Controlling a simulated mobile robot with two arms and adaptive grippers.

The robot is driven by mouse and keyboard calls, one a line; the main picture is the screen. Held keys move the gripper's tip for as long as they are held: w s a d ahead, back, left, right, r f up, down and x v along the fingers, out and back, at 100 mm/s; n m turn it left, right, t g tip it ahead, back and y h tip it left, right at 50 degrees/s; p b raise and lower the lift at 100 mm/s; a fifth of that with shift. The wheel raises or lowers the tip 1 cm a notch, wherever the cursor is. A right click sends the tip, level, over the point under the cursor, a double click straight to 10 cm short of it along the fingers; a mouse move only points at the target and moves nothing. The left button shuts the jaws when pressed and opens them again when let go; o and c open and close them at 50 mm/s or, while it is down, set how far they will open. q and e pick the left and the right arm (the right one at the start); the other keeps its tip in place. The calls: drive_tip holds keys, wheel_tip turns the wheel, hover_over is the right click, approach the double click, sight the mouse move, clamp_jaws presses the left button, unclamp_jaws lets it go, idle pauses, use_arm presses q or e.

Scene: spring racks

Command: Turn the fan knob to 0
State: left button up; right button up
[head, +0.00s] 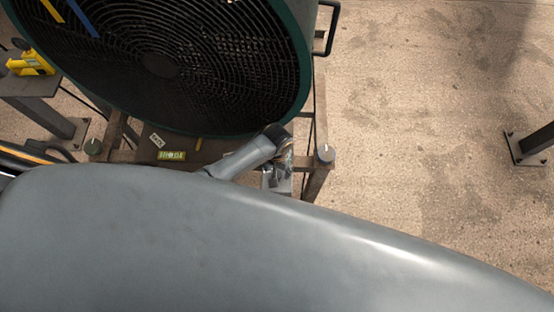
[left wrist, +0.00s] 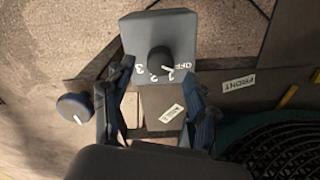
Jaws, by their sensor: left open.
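The fan knob (left wrist: 160,60) is a round black knob on a grey box (left wrist: 142,28) in the left wrist view. Marks OFF, 1, 2 and 3 run along the box beside it. The knob's exact setting is hard to read. My left gripper (left wrist: 158,78) is open, its two dark fingers apart on either side of the knob's front, with nothing between them. In the head view my left gripper (head: 279,160) is at the front right corner of the fan stand, partly covering the grey box (head: 284,186). My right gripper is not in view.
The large round fan (head: 160,65) with a green rim stands just beyond the gripper. Another round knob-like cap (left wrist: 74,107) is on the frame at left; a similar cap (head: 325,153) shows in the head view. Bare floor (head: 420,110) lies to the right.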

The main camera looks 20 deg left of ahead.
use_arm(q)
wheel_tip(320, 180, up, 9)
drive_tip(key=shift+f, duration=0.2)
idle(0.5)
